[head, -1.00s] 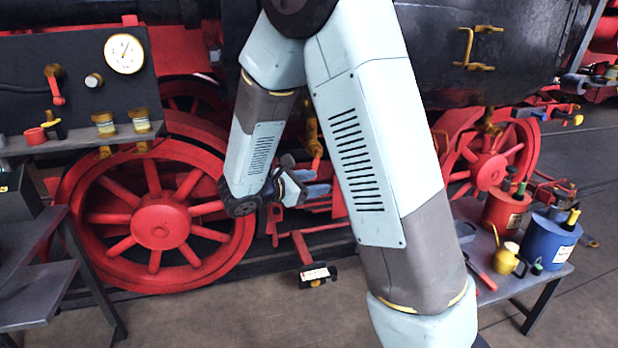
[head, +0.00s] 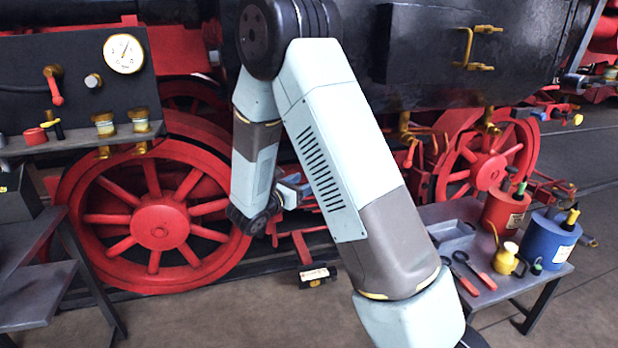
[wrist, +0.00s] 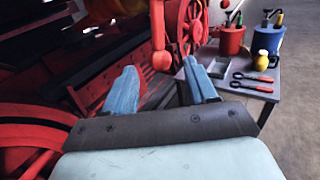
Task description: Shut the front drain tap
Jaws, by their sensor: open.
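My gripper (head: 296,190) is open and empty, low beside the red driving wheel in the head view. In the wrist view its two blue fingers (wrist: 163,88) are spread. A red tap lever (wrist: 158,35) with a round knob hangs down just beyond the gap between them, apart from both. In the head view a brass tap (head: 405,128) with a red lever hanging down (head: 411,154) sits under the black cylinder, right of my arm. Another brass fitting (head: 488,122) is farther right. My arm hides part of the cylinder's underside. I cannot tell which tap is the front one.
A grey table (head: 470,215) at right holds a red bucket (head: 505,208), a blue bucket (head: 549,240), a yellow oil can (head: 507,259) and red-handled tools (head: 478,272). A dark workbench (head: 35,290) stands at left.

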